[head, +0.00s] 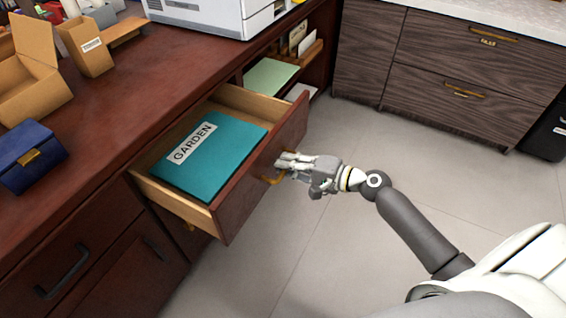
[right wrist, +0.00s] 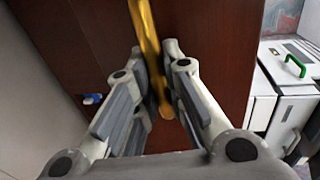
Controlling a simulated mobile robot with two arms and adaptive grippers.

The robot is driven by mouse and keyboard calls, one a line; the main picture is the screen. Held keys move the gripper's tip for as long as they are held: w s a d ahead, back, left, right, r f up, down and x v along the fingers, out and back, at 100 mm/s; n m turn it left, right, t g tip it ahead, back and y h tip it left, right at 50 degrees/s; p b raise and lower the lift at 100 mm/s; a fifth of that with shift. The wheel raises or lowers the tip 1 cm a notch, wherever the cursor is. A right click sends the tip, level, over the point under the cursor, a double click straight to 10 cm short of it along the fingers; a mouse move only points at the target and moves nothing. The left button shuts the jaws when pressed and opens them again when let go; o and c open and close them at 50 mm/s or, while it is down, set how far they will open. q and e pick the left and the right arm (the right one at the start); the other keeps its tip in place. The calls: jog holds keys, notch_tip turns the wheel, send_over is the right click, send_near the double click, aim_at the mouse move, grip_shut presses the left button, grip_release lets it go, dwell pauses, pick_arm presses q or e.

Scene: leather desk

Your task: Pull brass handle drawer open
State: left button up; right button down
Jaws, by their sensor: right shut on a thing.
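The drawer (head: 240,190) stands pulled out from the dark red desk, with its wooden inside showing. A teal folder labelled GARDEN (head: 225,160) lies in it. The brass handle (head: 268,180) is on the drawer's front panel, partly hidden by my right gripper (head: 284,167). In the right wrist view the brass handle (right wrist: 146,35) runs down between the two fingers of my right gripper (right wrist: 168,85), which is shut on it. My left gripper is not in view.
On the desk top (head: 125,95) are a blue box (head: 30,155), open cardboard boxes (head: 32,75) and a white printer (head: 215,12). Below is a black-handled drawer (head: 65,270). Open shelves (head: 270,77) are beyond the drawer. Clear floor (head: 330,240) lies to its right.

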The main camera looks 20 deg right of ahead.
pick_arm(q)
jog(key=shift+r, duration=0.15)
pick_arm(e)
jog(key=shift+s+d, duration=0.2)
jog(key=c, duration=1.5)
grip_release()
